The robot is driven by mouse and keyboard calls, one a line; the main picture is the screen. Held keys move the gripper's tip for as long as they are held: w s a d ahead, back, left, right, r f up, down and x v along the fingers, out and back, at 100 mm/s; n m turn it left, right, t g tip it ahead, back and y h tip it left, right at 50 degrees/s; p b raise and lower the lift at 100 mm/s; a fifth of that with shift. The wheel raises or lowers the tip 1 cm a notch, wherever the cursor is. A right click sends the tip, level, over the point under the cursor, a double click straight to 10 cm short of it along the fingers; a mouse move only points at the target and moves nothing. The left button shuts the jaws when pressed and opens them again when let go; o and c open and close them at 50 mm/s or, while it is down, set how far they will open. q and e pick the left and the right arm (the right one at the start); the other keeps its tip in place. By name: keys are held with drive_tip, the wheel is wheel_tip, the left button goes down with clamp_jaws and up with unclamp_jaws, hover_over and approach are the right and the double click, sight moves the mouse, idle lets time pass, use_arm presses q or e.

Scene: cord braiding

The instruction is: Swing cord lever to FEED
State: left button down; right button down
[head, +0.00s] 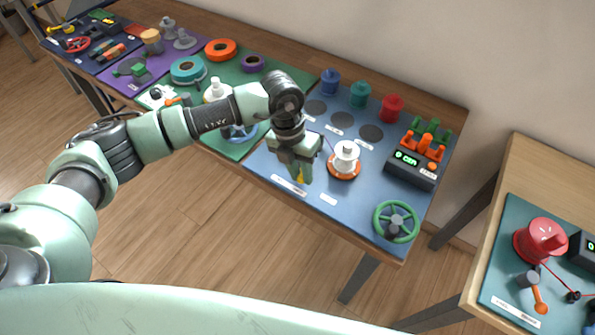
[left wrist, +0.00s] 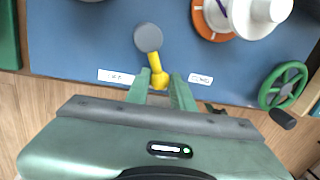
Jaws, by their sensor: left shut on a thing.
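A yellow lever (left wrist: 156,70) on a grey round pivot (left wrist: 148,38) is on the blue mat, near the table's front edge. It points toward the front edge, between two white labels: one at left (left wrist: 116,76) and one at right (left wrist: 200,80). Their text is too small to read surely. My left gripper (left wrist: 160,92) is shut on the lever's free end, with a finger on each side. In the head view the gripper (head: 298,180) hides most of the lever, and only a bit of yellow shows. My right gripper is not in view.
A white spool (head: 346,152) on an orange base stands just right of the gripper. A green handwheel (head: 396,221) is at the right front corner. A dark box (head: 411,169) with a display stands behind it. A second table at right bears a red spool (head: 540,240).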

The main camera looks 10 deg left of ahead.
use_arm(q)
drive_tip(key=shift+w+d+r+n, duration=0.15)
drive_tip(key=shift+d+r+n, duration=0.05)
drive_tip(key=shift+n, duration=0.1)
drive_tip(key=c, duration=1.2)
unclamp_jaws()
drive_tip(key=shift+f, duration=0.1)
drive_tip(key=shift+c, duration=0.2)
wheel_tip(320, 180, up, 8)
drive_tip(key=a+b, duration=0.1)
drive_tip(key=shift+a+f+b, duration=0.15)
drive_tip(key=shift+a+b, duration=0.1)
drive_tip(key=shift+b, duration=0.05)
drive_tip(key=shift+w, duration=0.1)
